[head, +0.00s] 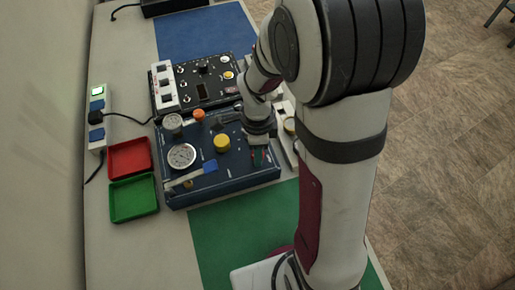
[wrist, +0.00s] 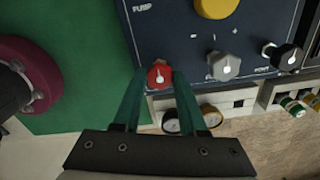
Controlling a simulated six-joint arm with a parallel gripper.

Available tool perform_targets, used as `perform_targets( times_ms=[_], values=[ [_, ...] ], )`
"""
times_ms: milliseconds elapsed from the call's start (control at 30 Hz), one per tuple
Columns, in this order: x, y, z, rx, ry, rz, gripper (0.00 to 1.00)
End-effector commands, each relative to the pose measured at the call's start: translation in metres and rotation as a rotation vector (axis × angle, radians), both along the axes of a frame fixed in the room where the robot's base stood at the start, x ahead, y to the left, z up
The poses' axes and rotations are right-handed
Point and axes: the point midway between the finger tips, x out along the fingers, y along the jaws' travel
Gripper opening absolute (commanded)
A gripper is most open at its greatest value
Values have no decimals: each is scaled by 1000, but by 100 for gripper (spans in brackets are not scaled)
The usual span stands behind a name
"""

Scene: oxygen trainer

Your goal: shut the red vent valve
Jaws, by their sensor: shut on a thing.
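The red vent valve (wrist: 160,76) is a small red knob with a white pointer mark, near the edge of the dark blue panel (wrist: 185,45) in the wrist view. My gripper (wrist: 158,78) has its two green fingers on either side of the knob and is shut on it. In the head view my gripper (head: 258,157) is down at the right part of the blue panel (head: 240,172). There the fingers and arm hide the red knob.
A grey knob (wrist: 224,66) and a black knob (wrist: 285,57) sit right of the valve; a yellow knob (wrist: 216,7) is above. Red (head: 129,143) and green (head: 133,215) trays stand left. The green mat (head: 230,225) is mostly clear.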

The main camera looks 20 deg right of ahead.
Motion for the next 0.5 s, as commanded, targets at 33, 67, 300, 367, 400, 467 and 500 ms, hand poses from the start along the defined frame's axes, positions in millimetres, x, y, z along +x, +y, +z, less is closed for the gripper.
perform_targets(
  times_ms=[33, 67, 300, 367, 400, 467, 500],
  values=[
    [0, 0, -1, -1, -1, -4, 0],
    [0, -1, -1, -1, -1, -7, 0],
    [0, -1, -1, -1, -1, -14, 0],
    [0, -1, -1, -1, -1, -14, 0],
    [0, -1, 0, -1, -1, -14, 0],
    [0, 0, 0, -1, -1, -14, 0],
    [0, 0, 0, -1, -1, -14, 43]
  ],
)
